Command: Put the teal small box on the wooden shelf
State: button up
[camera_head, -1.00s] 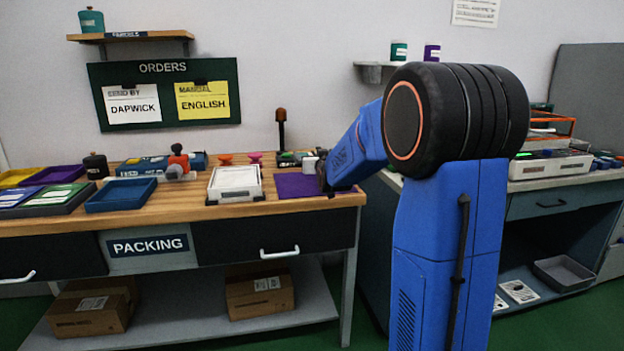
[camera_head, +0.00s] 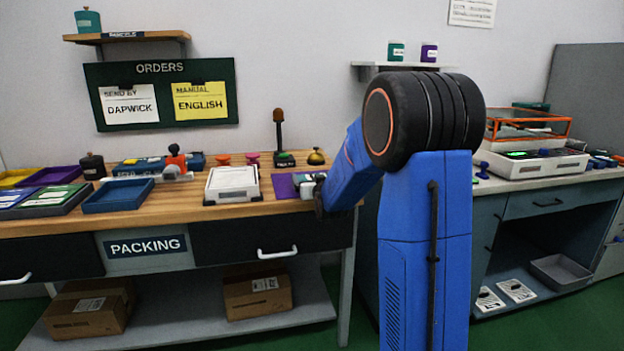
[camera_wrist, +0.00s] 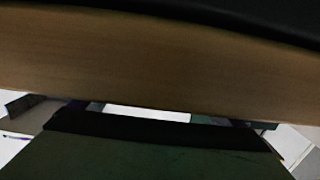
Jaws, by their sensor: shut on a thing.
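My gripper (camera_head: 321,203) is low at the front right edge of the packing table, beside the purple mat (camera_head: 283,186). It is shut on a small teal and pale thing, the teal small box (camera_head: 306,190), which shows partly at the gripper's left; my arm hides the rest. In the wrist view a dark green face (camera_wrist: 145,158) with a black edge fills the bottom; I cannot tell for sure what it is. The wooden shelf (camera_head: 150,37) is high on the wall at left, with a teal canister (camera_head: 88,21) at its left end.
The packing table (camera_head: 180,205) holds a blue tray (camera_head: 118,196), a white-framed tray (camera_head: 232,185) and a brass bell (camera_head: 316,156). The orders board (camera_head: 160,95) hangs below the shelf. A grey shelf (camera_head: 370,72) holds teal and purple canisters. The wooden shelf's middle and right are bare.

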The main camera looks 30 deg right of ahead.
jog(key=shift+f, duration=0.1)
jog(key=o, duration=0.9)
jog(key=shift+s, duration=0.2)
jog(key=s+a+f+n+g+y, duration=0.1)
jog(key=s+a+g, duration=0.3)
jog(key=s, duration=1.3)
jog(key=s+a+f+n+g+y, duration=0.1)
jog(key=s+a+f+g+y, duration=0.1)
jog(key=s+a, duration=0.8)
jog(key=s+a+f+n+g+y, duration=0.1)
jog(key=s+a+f+g, duration=0.3)
jog(key=s, duration=2.1)
jog(key=a+g, duration=0.2)
jog(key=a, duration=0.1)
jog(key=shift+a+y, duration=0.4)
